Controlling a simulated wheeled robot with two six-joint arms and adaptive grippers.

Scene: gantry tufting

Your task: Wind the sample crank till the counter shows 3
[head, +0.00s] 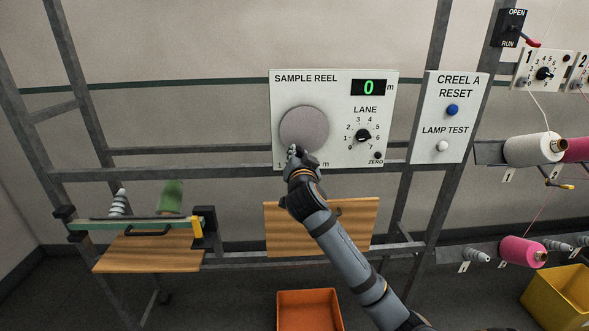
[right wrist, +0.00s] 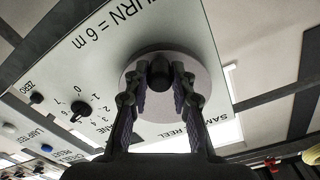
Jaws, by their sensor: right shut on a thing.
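The sample reel panel (head: 335,95) is a white board at the centre of the head view. Its counter (head: 368,88) shows a green 0, followed by "m". The round grey reel disc (head: 304,126) is on the panel's left side. My right gripper (head: 294,152) is at the disc's lower edge. In the right wrist view, its two fingers (right wrist: 160,88) are shut on the dark crank knob (right wrist: 160,72), in front of the disc (right wrist: 205,82). The lane dial (head: 363,135) and the ZERO button (head: 377,156) are right of the disc. My left gripper does not show.
The Creel A panel (head: 456,95) with blue and white buttons is to the right. Thread spools (head: 530,150) stick out further right. A wooden board (head: 360,225) hangs below the panel, and an orange bin (head: 309,310) stands on the floor.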

